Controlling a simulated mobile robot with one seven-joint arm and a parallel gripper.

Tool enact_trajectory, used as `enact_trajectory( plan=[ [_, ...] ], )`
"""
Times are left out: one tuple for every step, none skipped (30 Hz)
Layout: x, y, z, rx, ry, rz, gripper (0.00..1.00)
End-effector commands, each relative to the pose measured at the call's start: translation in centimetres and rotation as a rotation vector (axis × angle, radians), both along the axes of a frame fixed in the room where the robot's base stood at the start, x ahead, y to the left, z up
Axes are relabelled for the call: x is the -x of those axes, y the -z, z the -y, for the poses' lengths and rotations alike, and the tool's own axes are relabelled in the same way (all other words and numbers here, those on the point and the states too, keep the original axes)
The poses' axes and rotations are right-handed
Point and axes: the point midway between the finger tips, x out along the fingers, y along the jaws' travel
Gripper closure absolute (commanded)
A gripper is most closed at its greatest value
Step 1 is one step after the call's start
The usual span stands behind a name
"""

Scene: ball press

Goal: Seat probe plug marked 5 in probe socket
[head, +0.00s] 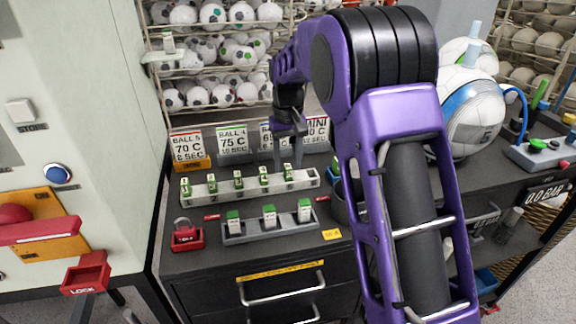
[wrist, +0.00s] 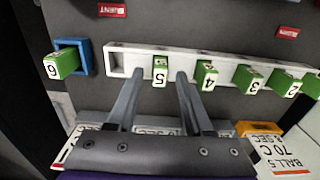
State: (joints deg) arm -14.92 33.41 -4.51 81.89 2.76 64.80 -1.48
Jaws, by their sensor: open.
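The plug marked 5 (wrist: 160,70) stands in the white rack (wrist: 220,67), at the end of its row of green plugs. My gripper (wrist: 152,76) is open, with one finger on each side of plug 5 in the wrist view. Whether the fingers touch it, I cannot tell. In the head view my gripper (head: 286,170) is over the right part of the rack (head: 308,181). Plug 4 (wrist: 206,75) is beside the finger nearer to it. I cannot clearly identify the probe socket; a small white bracket (head: 163,56) with an upright piece is at upper left.
Plug 6 (wrist: 65,63) sits in a separate blue holder (wrist: 84,53). A grey rack (head: 252,232) with three green-topped pieces stands in front. Setting cards (head: 188,146) stand behind. A red padlock (head: 186,236) and red BURNT tags (wrist: 112,10) lie on the dark top.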

Motion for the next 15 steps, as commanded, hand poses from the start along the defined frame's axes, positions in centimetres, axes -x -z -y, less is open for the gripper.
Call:
enact_trajectory(
  plan=[
    [-0.1,-1.4,0.0,-0.001,0.0,0.005,0.49],
    [-0.1,-2.0,0.0,-0.001,0.0,0.006,0.49],
    [-0.1,-2.9,0.0,-0.001,0.0,0.004,0.49],
    [-0.1,-3.6,0.0,-0.001,0.0,0.005,0.49],
    [-0.1,-4.3,0.0,-0.001,0.0,0.005,0.49],
    [-0.1,-5.2,0.0,-0.001,0.0,0.005,0.49],
    [-0.1,-5.8,0.0,-0.001,0.0,0.004,0.49],
    [-0.1,-6.4,0.0,-0.001,0.0,0.005,0.49],
    [-0.1,-7.1,0.0,-0.001,0.0,0.003,0.49],
    [-0.1,-7.7,0.0,0.0,0.0,0.004,0.49],
    [-0.1,-8.1,0.0,0.0,0.0,0.004,0.49],
    [-0.1,-8.7,0.0,0.001,0.0,0.002,0.49],
    [-0.1,-9.1,0.0,0.0,0.0,0.003,0.49],
    [-0.1,-9.4,0.0,0.0,0.0,0.003,0.49],
    [0.0,-9.7,0.0,0.001,0.0,0.002,0.49]
  ],
)
